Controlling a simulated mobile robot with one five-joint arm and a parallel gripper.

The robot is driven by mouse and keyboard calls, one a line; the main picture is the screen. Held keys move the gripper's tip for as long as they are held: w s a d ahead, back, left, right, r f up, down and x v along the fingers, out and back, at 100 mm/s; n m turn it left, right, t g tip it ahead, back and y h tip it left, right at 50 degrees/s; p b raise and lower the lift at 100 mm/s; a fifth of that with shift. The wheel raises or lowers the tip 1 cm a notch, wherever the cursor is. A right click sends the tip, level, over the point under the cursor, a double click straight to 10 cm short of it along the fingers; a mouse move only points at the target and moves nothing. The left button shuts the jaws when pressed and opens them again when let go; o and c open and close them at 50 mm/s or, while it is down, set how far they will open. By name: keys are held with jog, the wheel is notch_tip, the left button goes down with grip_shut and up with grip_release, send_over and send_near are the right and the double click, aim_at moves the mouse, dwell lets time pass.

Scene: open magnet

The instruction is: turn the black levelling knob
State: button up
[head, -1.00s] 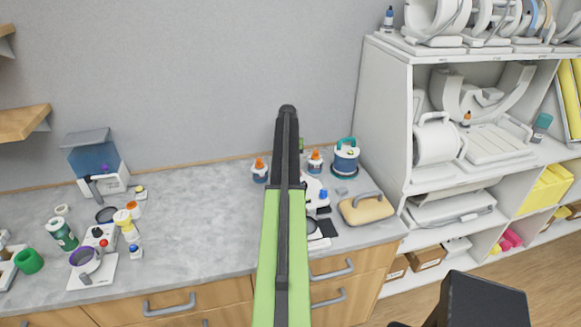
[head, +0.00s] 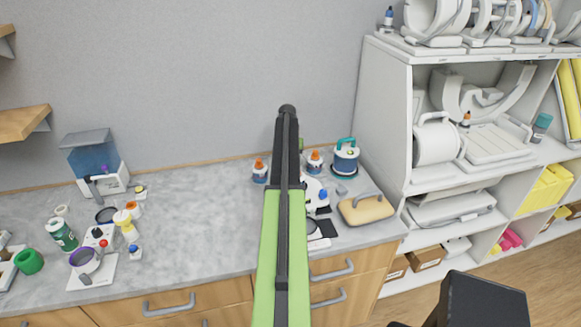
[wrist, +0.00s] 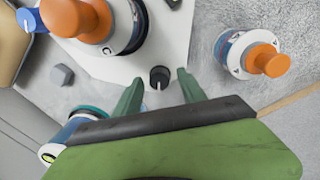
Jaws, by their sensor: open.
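The black levelling knob (wrist: 159,77) has a white line on it and sits at the edge of a white base plate (wrist: 172,40) in the wrist view. My gripper (wrist: 158,80) is open, with one green finger on each side of the knob. A gap shows between the knob and each finger; I cannot tell how their heights compare. In the head view my green and black arm hides the knob and part of the white base (head: 313,189).
An orange-topped part (wrist: 75,18) stands on the plate and an orange-capped container (wrist: 252,58) stands to its right. A grey hexagonal piece (wrist: 62,75) lies left. The bench (head: 195,215) has clear room left of my arm.

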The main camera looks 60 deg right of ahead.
notch_tip(320, 180, up, 17)
jog(key=p, duration=1.7)
jog(key=shift+w+r, duration=0.2)
jog(key=shift+w, duration=0.25)
jog(key=w+a+f+n+b, duration=0.25)
jog(key=w+a, duration=0.45)
jog(key=a, duration=0.6)
jog(key=w+a+f+n+b, duration=0.2)
jog(key=w+a+f+b, duration=0.2)
jog(key=w+a, duration=0.65)
jog(key=w+a+f+n+b, duration=0.3)
jog(key=w+a+f, duration=0.1)
jog(key=a, duration=1.2)
jog(key=s+a+f+n+b, duration=0.1)
jog(key=a+f+n+b, duration=0.1)
jog(key=a, duration=1)
jog(key=s+a+f+n+b, duration=0.2)
jog(key=a+f+n+b, duration=0.1)
jog(key=a, duration=1)
jog(key=s+a+f+n+b, duration=0.1)
jog(key=a+f+n+b, duration=0.1)
jog(key=a, duration=1.1)
jog(key=shift+s+f+t+b, duration=0.15)
jog(key=shift+f+t+b, duration=0.25)
jog(key=shift+b, duration=0.5)
